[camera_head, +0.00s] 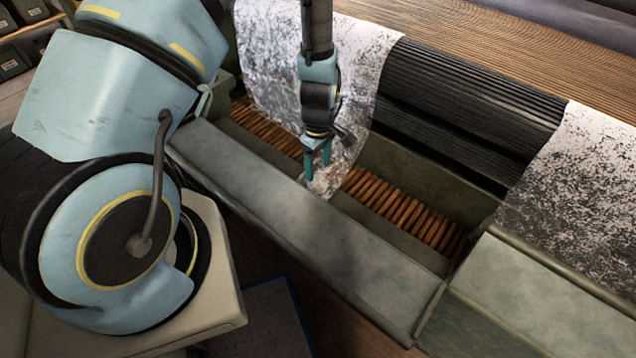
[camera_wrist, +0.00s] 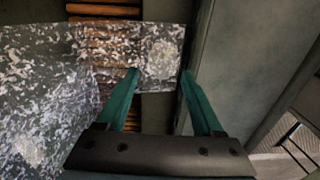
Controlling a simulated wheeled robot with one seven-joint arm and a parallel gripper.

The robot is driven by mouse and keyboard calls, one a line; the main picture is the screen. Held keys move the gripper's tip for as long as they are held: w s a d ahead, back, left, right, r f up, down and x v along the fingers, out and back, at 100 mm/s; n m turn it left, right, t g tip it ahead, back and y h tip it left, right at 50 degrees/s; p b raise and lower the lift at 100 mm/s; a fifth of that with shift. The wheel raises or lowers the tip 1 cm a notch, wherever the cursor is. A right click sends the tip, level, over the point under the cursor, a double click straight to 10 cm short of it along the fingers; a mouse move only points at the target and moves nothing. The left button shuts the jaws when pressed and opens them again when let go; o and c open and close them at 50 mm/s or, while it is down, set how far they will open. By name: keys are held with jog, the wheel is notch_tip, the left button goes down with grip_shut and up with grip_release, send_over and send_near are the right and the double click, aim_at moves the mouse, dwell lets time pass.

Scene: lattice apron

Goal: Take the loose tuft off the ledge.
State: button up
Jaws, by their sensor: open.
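My gripper (camera_head: 318,162) points down over the slatted trough, with its teal fingers apart. A pale, whitish clump (camera_head: 322,184), which looks like the tuft, is just below the fingertips by the grey-green ledge (camera_head: 385,231). In the wrist view my gripper (camera_wrist: 160,75) is open. The pale clump (camera_wrist: 161,58) shows beyond the gap between the fingertips, over the end of a white-flecked sheet. Nothing appears held. I cannot tell whether the clump touches the fingers or is apart from the sheet.
The speckled sheet (camera_head: 285,60) hangs from the ribbed black roller (camera_head: 465,95) into the trough beside my gripper. Brown slats (camera_head: 405,212) line the trough. A broad grey front panel (camera_head: 300,235) runs along the near side. Another speckled sheet (camera_head: 580,190) lies at right.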

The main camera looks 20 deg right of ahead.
aim_at(318, 178)
jog(key=shift+s+a+f+p, duration=0.1)
jog(key=shift+f+p, duration=0.15)
jog(key=shift+f, duration=1.25)
jog(key=shift+s+f+p, duration=0.1)
jog(key=shift+f+p, duration=0.15)
jog(key=shift+f, duration=1.2)
jog(key=c, duration=1.1)
jog(key=shift+o, duration=0.2)
jog(key=shift+r, duration=0.1)
